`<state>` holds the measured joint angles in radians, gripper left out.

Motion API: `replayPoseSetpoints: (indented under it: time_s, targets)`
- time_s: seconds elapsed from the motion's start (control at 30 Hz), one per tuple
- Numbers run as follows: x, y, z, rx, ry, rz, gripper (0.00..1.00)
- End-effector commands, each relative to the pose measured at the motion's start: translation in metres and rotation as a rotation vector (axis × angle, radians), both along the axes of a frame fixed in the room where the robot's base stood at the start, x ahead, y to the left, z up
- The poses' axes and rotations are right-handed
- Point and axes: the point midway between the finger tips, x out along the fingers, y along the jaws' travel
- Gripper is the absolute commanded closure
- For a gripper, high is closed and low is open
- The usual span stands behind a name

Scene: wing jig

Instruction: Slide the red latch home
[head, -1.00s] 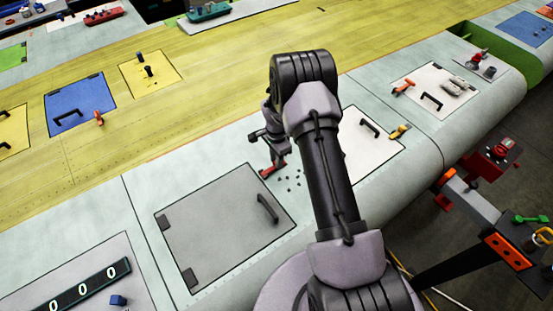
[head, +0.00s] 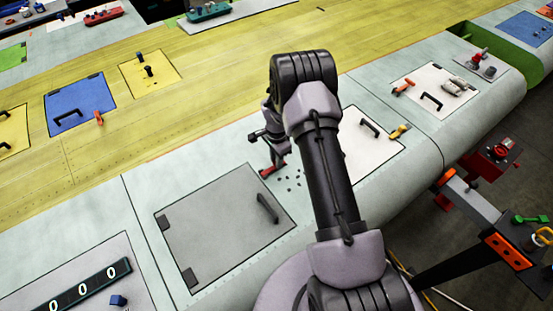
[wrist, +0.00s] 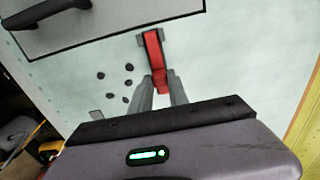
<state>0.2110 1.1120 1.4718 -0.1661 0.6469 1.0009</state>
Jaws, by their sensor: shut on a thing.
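The red latch (wrist: 154,50) is a short bar in a small grey bracket on the pale wing skin, beside the grey hatch panel (head: 210,235). In the wrist view its far end lies close to the panel's edge, with a narrow strip of skin between. My gripper (wrist: 161,82) is shut on the near end of the latch, one finger on each side. In the head view the latch (head: 267,171) shows as a small red piece below my gripper (head: 274,163), partly hidden by it. The panel's black handle (head: 268,208) is at its right side.
Several dark holes (wrist: 115,77) lie in the skin beside the latch. A white panel (head: 368,150) with a yellow latch (head: 399,132) is to the right, partly behind my arm. A blue panel (head: 78,105) with an orange latch (head: 98,118) lies to the left.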

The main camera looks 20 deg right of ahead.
Motion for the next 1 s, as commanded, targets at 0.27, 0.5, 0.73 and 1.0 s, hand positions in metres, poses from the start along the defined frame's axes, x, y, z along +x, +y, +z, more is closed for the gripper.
replayPoseSetpoints:
  time_s: [0.27, 0.5, 0.73, 1.0]
  targets:
    - [-0.001, 0.007, -0.002, 0.001, 0.001, 0.0, 1.0]
    - [-0.008, 0.039, -0.002, 0.0, 0.0, 0.001, 1.0]
    - [-0.009, 0.039, -0.001, 0.001, 0.003, -0.001, 1.0]
    - [-0.008, 0.039, 0.0, 0.001, 0.001, 0.0, 0.57]
